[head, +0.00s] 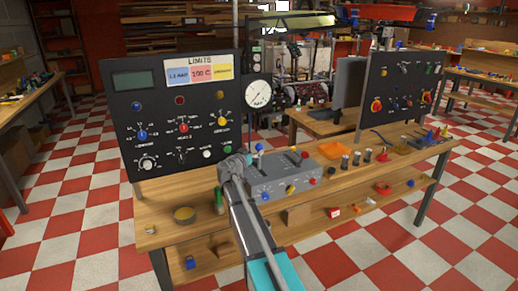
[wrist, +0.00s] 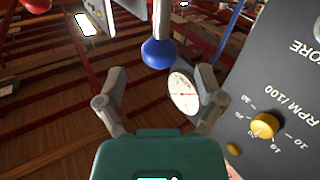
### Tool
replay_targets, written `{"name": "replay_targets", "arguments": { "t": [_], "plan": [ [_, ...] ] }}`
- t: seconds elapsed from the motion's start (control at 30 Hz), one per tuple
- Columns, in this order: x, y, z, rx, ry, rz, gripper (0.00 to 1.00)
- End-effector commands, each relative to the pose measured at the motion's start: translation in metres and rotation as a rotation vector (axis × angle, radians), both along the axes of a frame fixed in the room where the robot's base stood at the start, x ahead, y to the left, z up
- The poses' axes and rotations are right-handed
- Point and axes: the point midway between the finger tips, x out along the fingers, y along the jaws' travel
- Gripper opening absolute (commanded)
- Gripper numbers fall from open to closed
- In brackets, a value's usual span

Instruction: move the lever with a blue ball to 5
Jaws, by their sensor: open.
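The lever's blue ball (head: 259,147) stands up at the left of a grey control box (head: 272,186) on the bench. In the wrist view the blue ball (wrist: 158,53), on a pale shaft, appears near the picture's top middle, just past the fingertips. My gripper (wrist: 160,80) is open, with one finger on each side of the ball's line. I cannot tell whether a finger touches it. In the head view the fingers cannot be made out beside my arm's grey joint. The lever's scale numbers are too small to read.
A dark panel (head: 165,112) with knobs stands behind the box on the left, with a round gauge (head: 258,94) beside it. In the wrist view a panel with a yellow knob (wrist: 265,125) is close on the right. An orange tray (head: 342,149) lies on the bench further right.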

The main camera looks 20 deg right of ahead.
Motion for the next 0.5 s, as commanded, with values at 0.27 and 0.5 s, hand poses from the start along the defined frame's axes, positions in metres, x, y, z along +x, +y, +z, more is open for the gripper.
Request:
{"name": "replay_targets", "arguments": {
  "t": [0.27,0.5],
  "plan": [
    [0.021,-0.027,0.000,0.000,0.000,0.000,0.87],
    [0.024,-0.034,0.000,0.000,0.000,-0.001,0.87]
  ]
}}
